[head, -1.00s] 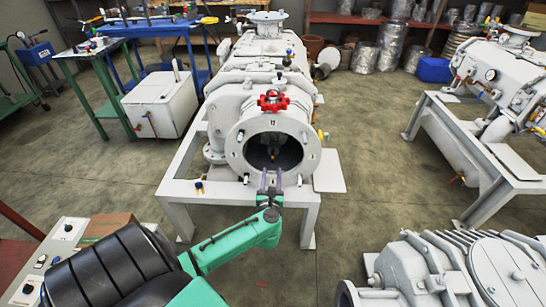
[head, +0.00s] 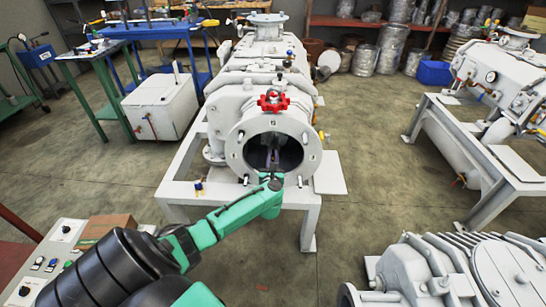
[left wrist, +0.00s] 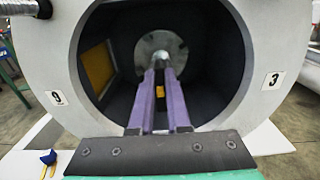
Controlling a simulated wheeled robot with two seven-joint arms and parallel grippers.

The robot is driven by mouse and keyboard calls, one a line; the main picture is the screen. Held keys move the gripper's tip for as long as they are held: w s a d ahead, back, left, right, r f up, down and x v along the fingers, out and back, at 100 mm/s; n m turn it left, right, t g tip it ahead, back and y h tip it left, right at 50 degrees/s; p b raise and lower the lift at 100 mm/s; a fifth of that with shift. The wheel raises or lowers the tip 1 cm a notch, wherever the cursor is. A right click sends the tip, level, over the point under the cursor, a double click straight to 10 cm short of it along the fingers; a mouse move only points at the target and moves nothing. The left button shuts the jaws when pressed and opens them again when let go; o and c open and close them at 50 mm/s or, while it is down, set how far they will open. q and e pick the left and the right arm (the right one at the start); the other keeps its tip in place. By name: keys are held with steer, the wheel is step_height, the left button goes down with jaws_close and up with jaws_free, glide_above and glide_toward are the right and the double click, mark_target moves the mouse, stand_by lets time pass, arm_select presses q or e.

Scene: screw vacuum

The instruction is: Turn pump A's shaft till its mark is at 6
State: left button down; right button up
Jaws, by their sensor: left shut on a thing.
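Pump A (head: 262,95) is the large white machine in the middle, its round flange (head: 238,150) facing me. In the left wrist view the flange carries a 9 label (left wrist: 57,98) at left and a 3 label (left wrist: 273,81) at right. The bottom of the flange is hidden behind my gripper. My left gripper (left wrist: 160,72) reaches into the bore, its two purple fingers shut on the grey shaft end (left wrist: 160,57). A small yellow patch (left wrist: 160,91) shows between the fingers, below the shaft end; I cannot tell whether it is the mark. My right gripper is out of view.
The pump stands on a white frame (head: 185,190). A larger yellow panel (left wrist: 98,66) shows inside the bore at left. Another grey pump (head: 465,270) lies at front right. Open floor (head: 375,190) lies to the right.

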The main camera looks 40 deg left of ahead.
arm_select(q)
steer(key=m+p, duration=0.2)
steer(key=m, duration=0.1)
steer(key=shift+w+d, duration=0.1)
steer(key=shift+d, duration=0.15)
steer(key=shift+a+f+m+p, duration=0.1)
steer(key=shift+f+m+p, duration=0.4)
steer(key=shift+m, duration=4.95)
steer(key=shift+a+f+m+p, duration=0.1)
steer(key=shift+f+m+p, duration=0.4)
steer(key=shift+m, duration=5)
steer(key=shift+f+m+p, duration=0.35)
steer(key=shift+f+m, duration=0.25)
steer(key=shift+m, duration=4.85)
steer(key=c, duration=0.9)
jaws_free()
